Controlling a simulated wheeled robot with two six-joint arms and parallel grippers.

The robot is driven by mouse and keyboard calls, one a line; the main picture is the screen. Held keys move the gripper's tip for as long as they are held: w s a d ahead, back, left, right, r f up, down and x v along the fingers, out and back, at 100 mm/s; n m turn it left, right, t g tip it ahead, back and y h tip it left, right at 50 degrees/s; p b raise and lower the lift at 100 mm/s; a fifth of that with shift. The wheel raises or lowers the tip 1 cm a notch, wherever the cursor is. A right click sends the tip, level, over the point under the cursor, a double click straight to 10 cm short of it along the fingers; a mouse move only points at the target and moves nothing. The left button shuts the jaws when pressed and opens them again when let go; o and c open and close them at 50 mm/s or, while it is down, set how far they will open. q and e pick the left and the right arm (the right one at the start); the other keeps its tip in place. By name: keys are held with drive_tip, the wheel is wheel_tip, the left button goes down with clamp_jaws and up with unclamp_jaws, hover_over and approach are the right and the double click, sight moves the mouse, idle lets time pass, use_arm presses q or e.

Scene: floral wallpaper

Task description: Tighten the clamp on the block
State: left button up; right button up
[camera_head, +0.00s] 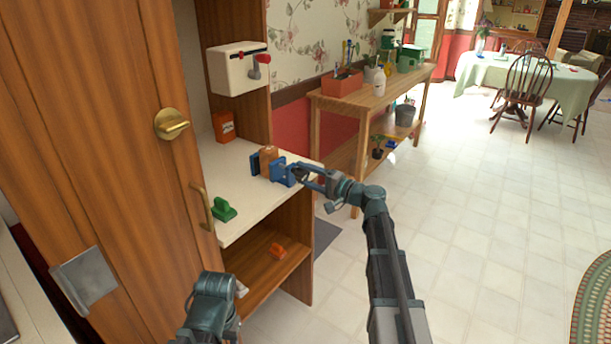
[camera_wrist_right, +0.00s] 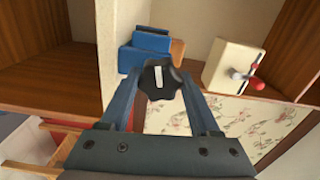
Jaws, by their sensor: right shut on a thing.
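The blue clamp (camera_head: 282,172) stands on the white counter, with its far jaw on the other side of a brown wooden block (camera_head: 268,158). In the right wrist view the clamp (camera_wrist_right: 140,58) shows its black knob (camera_wrist_right: 158,74) with a white stripe, and a brown edge of the block (camera_wrist_right: 178,50) behind. My right gripper (camera_head: 299,174) is at the clamp's near end, shut on the black knob, with one finger on each side of it. Whether the jaws touch the block is unclear.
A green object (camera_head: 223,209) and an orange-red box (camera_head: 224,127) sit on the counter (camera_head: 246,208). A white box with a red-handled crank (camera_head: 236,69) hangs above. The cabinet door (camera_head: 135,180) stands at left.

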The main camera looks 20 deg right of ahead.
drive_tip(key=m, duration=1.2)
drive_tip(key=shift+m, duration=0.3)
drive_tip(key=shift+f, duration=0.1)
idle(0.4)
drive_tip(key=o, duration=1.4)
drive_tip(key=shift+c, duration=0.2)
drive_tip(key=shift+s, duration=0.1)
drive_tip(key=v, duration=1.3)
drive_tip(key=shift+s+d, duration=0.25)
drive_tip(key=shift+d, duration=0.05)
